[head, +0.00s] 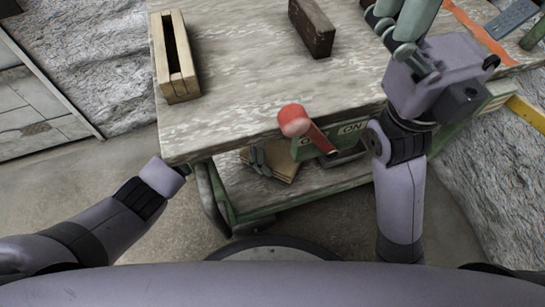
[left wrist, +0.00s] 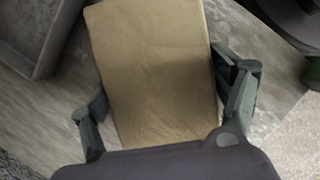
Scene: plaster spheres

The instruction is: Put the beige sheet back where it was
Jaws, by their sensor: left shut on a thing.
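The beige sheet (head: 285,166) shows on or just above the lower shelf of the cart, partly hidden by the tabletop edge. In the left wrist view the sheet (left wrist: 155,65) fills the middle, flat-faced and slightly tilted. My left gripper (head: 259,160) reaches in under the tabletop. Its fingers lie on both sides of the sheet in the left wrist view (left wrist: 168,110), shut on it. Whether the sheet touches the shelf I cannot tell. My right gripper (head: 402,28) is over the tabletop at the top right, partly cut off; its opening is unclear.
On the tabletop (head: 240,75) stand a slotted wooden holder (head: 174,55) and a dark brown block (head: 312,28). A red-knobbed lever (head: 294,121) sticks out at the front edge. A grey tray (left wrist: 32,35) lies beside the sheet on the shelf (head: 245,195).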

